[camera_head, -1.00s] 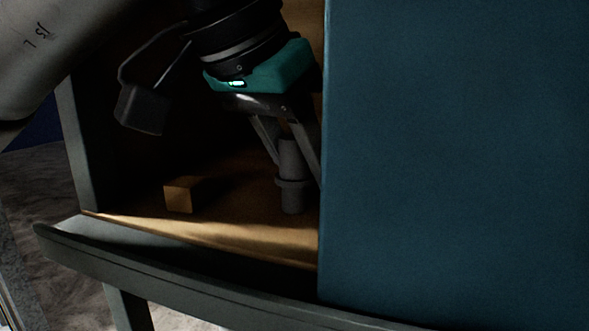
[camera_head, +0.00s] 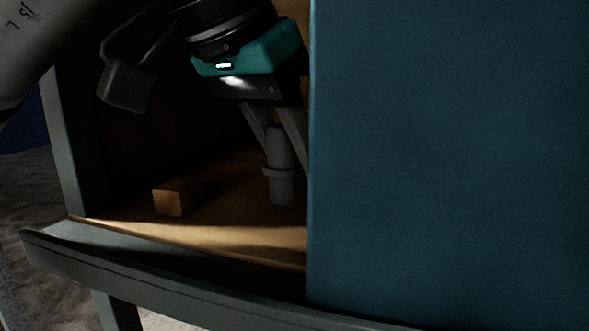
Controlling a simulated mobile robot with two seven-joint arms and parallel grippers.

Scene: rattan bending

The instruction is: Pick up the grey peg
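The grey peg (camera_head: 280,185), a cylinder with a wider collar, is upright inside the open left part of the cabinet. My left gripper (camera_head: 285,145) comes down from above, with its fingers on both sides of the peg's upper part. It appears shut on the peg and holds it a little above the wooden cabinet floor (camera_head: 225,220). The dim light hides the exact finger contact. My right gripper is not in view.
A small wooden block (camera_head: 168,202) lies on the cabinet floor left of the peg. A large blue panel (camera_head: 450,150) closes off the right side, close to the gripper. A curved grey front rail (camera_head: 150,275) runs below the opening.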

